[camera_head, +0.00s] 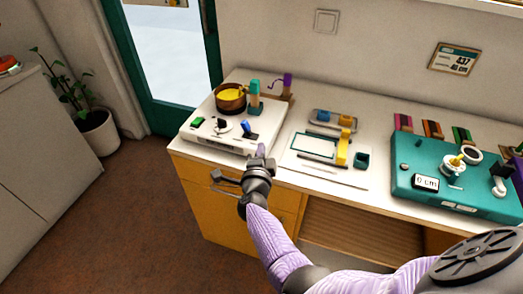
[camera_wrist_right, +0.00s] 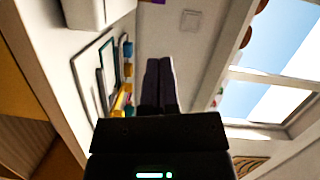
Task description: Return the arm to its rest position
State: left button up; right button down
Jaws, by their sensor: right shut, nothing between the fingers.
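My right arm reaches in from the lower right of the head view. Its gripper (camera_head: 261,152) hangs at the front edge of the counter, beside the right front corner of the white board. In the right wrist view the two dark fingers (camera_wrist_right: 158,86) lie together, shut with nothing between them. My left gripper shows in neither view.
The white board (camera_head: 188,134) carries a brown bowl (camera_head: 230,105) of yellow beads. A pale tray (camera_head: 345,177) with a yellow piece lies right of the gripper. A teal board (camera_head: 402,180) stands farther right. The floor (camera_head: 130,215) at left is clear.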

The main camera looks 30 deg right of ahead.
jog(key=s+a+f+n+g+y, duration=0.3)
jog(key=s+a+n+y, duration=0.9)
jog(key=n, duration=0.7)
jog(key=s+d+n+g+h, duration=0.2)
jog(key=s+n+g, duration=0.45)
jog(key=s, duration=1.05)
jog(key=s+f+m+g, duration=0.1)
jog(key=s+f+g, duration=0.2)
jog(key=f, duration=1.4)
jog(key=s+d+f+g, duration=0.1)
jog(key=s+d+f, duration=0.2)
jog(key=s+f, duration=0.7)
jog(key=s, duration=0.3)
jog(key=shift+s+f, duration=0.2)
jog(key=shift+f, duration=0.1)
